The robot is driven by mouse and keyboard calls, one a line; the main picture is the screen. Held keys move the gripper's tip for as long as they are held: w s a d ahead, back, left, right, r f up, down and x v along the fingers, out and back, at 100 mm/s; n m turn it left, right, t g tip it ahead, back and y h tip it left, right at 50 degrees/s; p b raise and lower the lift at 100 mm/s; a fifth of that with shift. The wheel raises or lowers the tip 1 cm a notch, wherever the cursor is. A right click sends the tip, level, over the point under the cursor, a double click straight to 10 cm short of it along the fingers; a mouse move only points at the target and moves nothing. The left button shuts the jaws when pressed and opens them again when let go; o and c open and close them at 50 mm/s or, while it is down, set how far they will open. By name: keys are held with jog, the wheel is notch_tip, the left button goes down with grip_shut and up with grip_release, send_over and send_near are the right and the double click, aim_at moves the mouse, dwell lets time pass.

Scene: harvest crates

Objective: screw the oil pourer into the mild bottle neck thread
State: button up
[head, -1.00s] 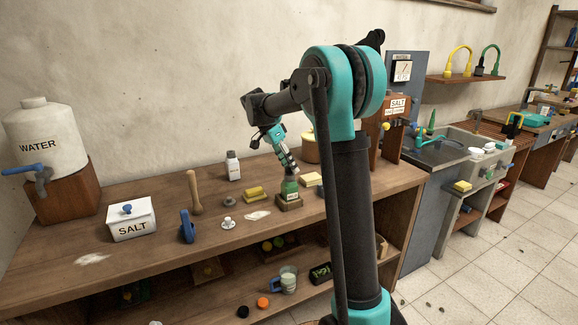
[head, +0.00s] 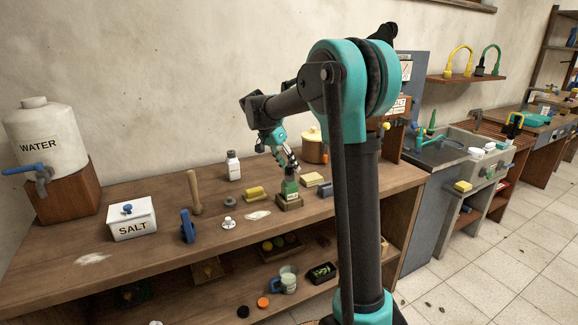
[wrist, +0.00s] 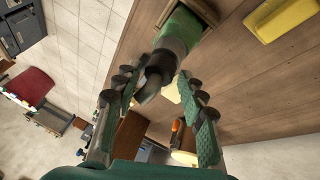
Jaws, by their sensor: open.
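The green bottle (head: 289,186) stands upright in a small wooden block (head: 289,202) on the bench. In the wrist view the green bottle (wrist: 183,27) has a grey neck, and the dark oil pourer (wrist: 155,75) sits at its mouth. I cannot tell whether the pourer is screwed into the thread. My gripper (wrist: 158,92) is open, with one finger on each side of the pourer's dark spout and visible gaps between. In the head view my gripper (head: 287,160) is just above the bottle top, reaching down at a slant, and hides part of the pourer.
A yellow block (head: 255,194) lies left of the bottle and a pale block (head: 312,179) right of it. A white bottle (head: 233,166), a wooden pot (head: 314,148), a pestle (head: 194,191) and a salt box (head: 131,219) also stand on the bench. The front left is mostly clear.

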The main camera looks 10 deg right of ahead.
jog(key=shift+n+t, duration=0.4)
jog(key=shift+n, duration=0.5)
jog(key=shift+a+n+t, duration=0.1)
jog(key=shift+n+t, duration=0.2)
jog(key=shift+n, duration=0.5)
jog(key=shift+s+n+t, duration=0.15)
jog(key=shift+n+t, duration=0.15)
jog(key=shift+n, duration=0.4)
jog(key=shift+y, duration=0.3)
jog(key=shift+n, duration=0.3)
jog(key=shift+n+t, duration=0.4)
jog(key=shift+n, duration=0.4)
jog(key=shift+y, duration=0.3)
